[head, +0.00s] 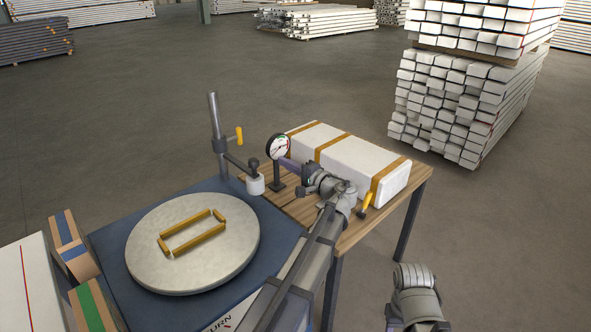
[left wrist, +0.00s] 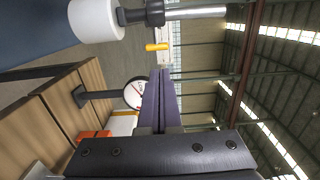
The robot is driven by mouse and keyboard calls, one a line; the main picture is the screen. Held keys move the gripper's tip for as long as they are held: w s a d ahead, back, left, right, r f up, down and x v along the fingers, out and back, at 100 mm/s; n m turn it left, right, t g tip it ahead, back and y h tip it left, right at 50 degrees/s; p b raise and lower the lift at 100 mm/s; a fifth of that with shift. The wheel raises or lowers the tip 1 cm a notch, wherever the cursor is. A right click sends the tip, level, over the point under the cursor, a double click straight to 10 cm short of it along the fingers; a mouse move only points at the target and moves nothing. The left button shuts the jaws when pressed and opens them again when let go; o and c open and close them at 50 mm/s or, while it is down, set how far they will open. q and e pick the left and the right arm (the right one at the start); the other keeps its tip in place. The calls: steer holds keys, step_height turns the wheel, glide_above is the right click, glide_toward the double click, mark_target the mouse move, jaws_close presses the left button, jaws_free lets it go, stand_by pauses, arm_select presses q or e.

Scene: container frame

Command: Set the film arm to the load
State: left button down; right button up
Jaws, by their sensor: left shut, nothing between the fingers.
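The film arm (head: 236,163) is a dark bar reaching from a grey upright post (head: 216,125) to a black knob above a white film roll (head: 256,186). A yellow handle (head: 239,135) sits on the post. The roll (left wrist: 96,20) and handle (left wrist: 157,47) also show in the left wrist view. A round dial gauge (head: 278,147) on a black stand is beside my left gripper (head: 286,163); its reading is too small to tell. The purple fingers (left wrist: 160,98) are shut, with nothing between them, pointing toward the post side, apart from the roll. My right gripper's jaws are not visible.
A white strapped block (head: 345,160) lies on the wooden table (head: 345,234), with a yellow handle (head: 366,203) near its front. A round grey turntable (head: 155,225) with a yellow outline (head: 193,230) fills the blue base. Boxes (head: 70,245) stand at left.

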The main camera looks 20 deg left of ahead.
arm_select(q)
steer(key=shift+s+a, duration=0.4)
steer(key=shift+a, duration=0.4)
steer(key=shift+s+a, duration=0.45)
steer(key=shift+a, duration=0.3)
steer(key=shift+s+a, duration=0.4)
steer(key=shift+a, duration=0.4)
steer(key=shift+s, duration=0.1)
